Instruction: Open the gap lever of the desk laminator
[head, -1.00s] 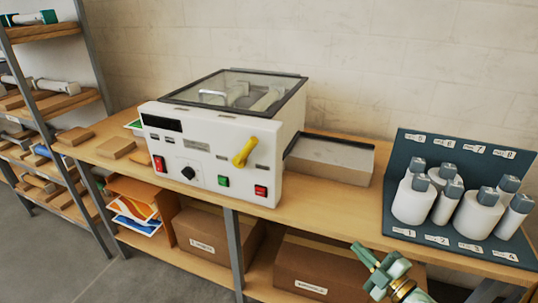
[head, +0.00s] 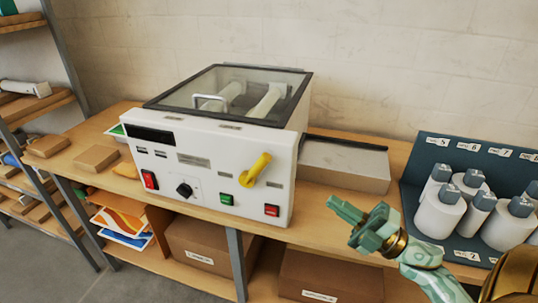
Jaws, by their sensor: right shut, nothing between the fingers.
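The desk laminator (head: 215,150) is a white box with a dark-framed clear lid, standing on the wooden bench. Its yellow gap lever (head: 255,171) is on the right part of the front panel, slanting from upper right to lower left. My right gripper (head: 338,207) is green, shut and empty. It is to the right of the laminator and lower in the picture than the lever, apart from both, with its fingers pointing left. My left gripper is not in view.
On the front panel are a black knob (head: 185,189), a red switch (head: 150,180), a green button (head: 226,198) and another red button (head: 271,210). A grey-topped box (head: 345,164) stands right of the laminator. White bottles (head: 438,212) stand in a dark rack at the right.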

